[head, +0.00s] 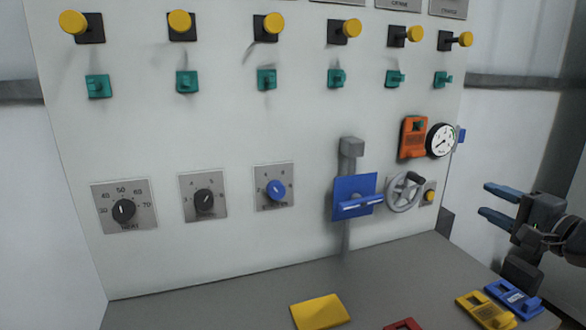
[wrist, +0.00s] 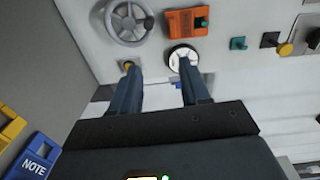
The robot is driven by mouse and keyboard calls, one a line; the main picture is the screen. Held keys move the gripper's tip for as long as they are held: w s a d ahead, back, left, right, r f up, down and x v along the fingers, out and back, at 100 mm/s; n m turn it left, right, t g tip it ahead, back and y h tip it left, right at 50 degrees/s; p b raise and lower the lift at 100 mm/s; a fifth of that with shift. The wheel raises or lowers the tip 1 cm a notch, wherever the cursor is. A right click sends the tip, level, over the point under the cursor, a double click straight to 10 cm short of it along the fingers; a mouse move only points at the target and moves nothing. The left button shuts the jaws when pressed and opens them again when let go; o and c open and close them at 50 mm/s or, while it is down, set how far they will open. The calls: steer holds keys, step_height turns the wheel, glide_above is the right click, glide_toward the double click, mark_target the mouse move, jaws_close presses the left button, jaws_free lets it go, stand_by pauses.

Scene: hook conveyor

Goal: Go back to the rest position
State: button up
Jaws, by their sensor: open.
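My gripper (head: 488,204) is at the right of the head view, beside the right edge of the white panel (head: 250,130). Its two blue fingers are apart, with nothing between them. In the wrist view the open fingers (wrist: 155,85) point toward the panel, near a round gauge (wrist: 183,57), a grey handwheel (wrist: 129,22) and a yellow button (wrist: 128,65). I cannot tell how far the fingertips are from the panel.
The panel carries yellow knobs (head: 180,25), green switches (head: 187,82), dials (head: 123,210), a blue lever plate (head: 355,197) and an orange box (head: 413,138). Yellow (head: 320,312), red (head: 403,325) and blue (head: 513,298) pieces lie on the grey shelf (head: 230,300).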

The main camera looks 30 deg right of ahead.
steer(key=s+a+f+n+g, duration=0.1)
steer(key=a+f+n, duration=0.1)
steer(key=a+f, duration=0.4)
steer(key=s+a+f+n+g, duration=0.1)
steer(key=s+a+f+n, duration=0.1)
steer(key=a+f, duration=0.5)
steer(key=s+a+f+n+g, duration=0.1)
steer(key=a+f+n, duration=0.1)
steer(key=a+f, duration=0.4)
steer(key=shift+s+a+f, duration=0.1)
steer(key=shift+s+a, duration=0.05)
steer(key=shift+a, duration=0.8)
steer(key=shift+s+a+f, duration=0.1)
steer(key=shift+s+a, duration=0.05)
steer(key=shift+a, duration=0.75)
steer(key=s+a+r+n+y, duration=0.2)
steer(key=s+a+n, duration=0.5)
steer(key=s+a, duration=0.1)
steer(key=s+a+r+n+y, duration=0.2)
steer(key=s+a+n, duration=0.5)
steer(key=s+a, duration=0.2)
steer(key=shift+s+a+r+n+t+y, duration=0.3)
steer(key=shift+s+r+t, duration=0.1)
steer(key=shift+s, duration=0.7)
steer(key=shift+f, duration=0.1)
